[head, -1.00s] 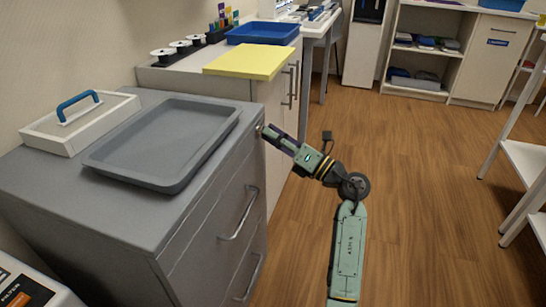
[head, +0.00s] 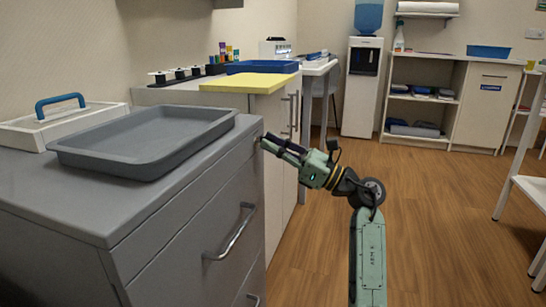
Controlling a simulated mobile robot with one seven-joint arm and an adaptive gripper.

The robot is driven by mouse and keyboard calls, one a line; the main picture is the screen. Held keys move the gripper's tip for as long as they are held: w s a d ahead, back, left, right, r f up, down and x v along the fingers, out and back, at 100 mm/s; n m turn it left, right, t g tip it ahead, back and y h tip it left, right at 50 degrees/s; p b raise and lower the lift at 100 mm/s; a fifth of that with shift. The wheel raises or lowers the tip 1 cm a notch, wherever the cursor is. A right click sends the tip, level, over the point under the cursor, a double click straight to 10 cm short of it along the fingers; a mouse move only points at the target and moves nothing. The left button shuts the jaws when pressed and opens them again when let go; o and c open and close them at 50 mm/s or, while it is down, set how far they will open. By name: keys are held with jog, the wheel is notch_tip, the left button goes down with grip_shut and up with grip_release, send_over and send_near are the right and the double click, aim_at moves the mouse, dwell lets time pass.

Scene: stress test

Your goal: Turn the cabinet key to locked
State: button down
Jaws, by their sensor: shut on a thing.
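The grey drawer cabinet (head: 185,225) stands at the left. My gripper (head: 266,141) is at the upper right edge of the cabinet's front, beside the top drawer. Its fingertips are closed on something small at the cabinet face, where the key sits. The key itself is hidden by the fingers, so its angle cannot be told. My green arm reaches in from the lower right.
A grey tray (head: 75,159) and a white box lid with a blue handle (head: 62,103) are on the cabinet top. Behind is a counter with a yellow board (head: 250,84) and a blue tray (head: 262,67). The wooden floor (head: 430,225) at the right is open. A white shelf rack (head: 530,188) stands at the far right.

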jog(key=shift+n, duration=0.3)
jog(key=c, duration=1.8)
grip_release()
jog(key=shift+o, duration=0.2)
jog(key=shift+d, duration=0.1)
jog(key=s+d+f, duration=0.1)
jog(key=s+d, duration=0.1)
jog(key=d, duration=0.6)
jog(key=s+d+f, duration=0.1)
jog(key=s+d, duration=0.2)
jog(key=d, duration=0.4)
jog(key=shift+d, duration=0.35)
jog(key=shift+d, duration=0.1)
